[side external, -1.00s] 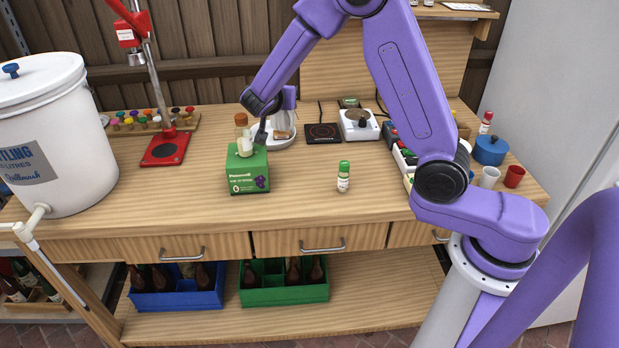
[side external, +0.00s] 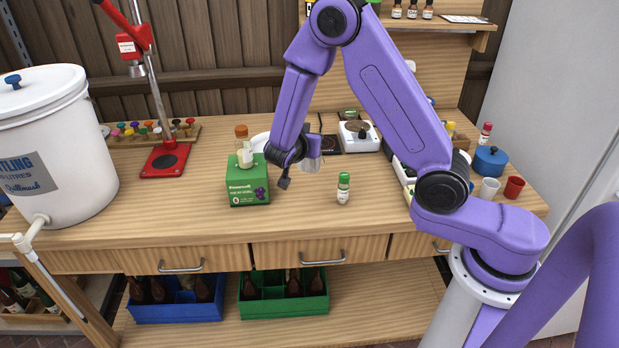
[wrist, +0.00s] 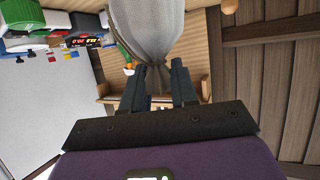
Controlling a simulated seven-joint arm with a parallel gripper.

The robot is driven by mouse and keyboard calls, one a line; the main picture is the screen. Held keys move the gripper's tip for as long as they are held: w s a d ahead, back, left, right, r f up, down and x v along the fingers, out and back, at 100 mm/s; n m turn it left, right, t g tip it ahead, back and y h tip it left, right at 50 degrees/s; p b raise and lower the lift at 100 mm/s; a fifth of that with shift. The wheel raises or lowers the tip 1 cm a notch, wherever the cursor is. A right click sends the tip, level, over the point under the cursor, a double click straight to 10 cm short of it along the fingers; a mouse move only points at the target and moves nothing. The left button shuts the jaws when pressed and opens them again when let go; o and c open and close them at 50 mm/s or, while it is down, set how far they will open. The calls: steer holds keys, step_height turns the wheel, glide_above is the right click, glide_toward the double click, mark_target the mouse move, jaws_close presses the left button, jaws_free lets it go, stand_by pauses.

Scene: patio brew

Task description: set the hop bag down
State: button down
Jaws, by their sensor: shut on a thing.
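The hop bag (wrist: 158,30) is a pale grey cloth bag, gathered at its neck between the two dark fingers of my gripper (wrist: 160,88) in the wrist view. The gripper is shut on that neck, and the bag's body fills the top of that view. In the side view the bag (side external: 313,148) shows as a small pale shape just right of my dark wrist, above the bench.
A green box (side external: 248,192) stands left of my wrist, close by. A green-capped small bottle (side external: 343,189) stands to the right. The front of the wooden bench (side external: 300,222) is clear.

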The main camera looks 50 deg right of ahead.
mark_target(310, 162)
steer(key=shift+f, duration=3.45)
steer(key=shift+f, duration=0.1)
steer(key=c, duration=0.9)
jaws_free()
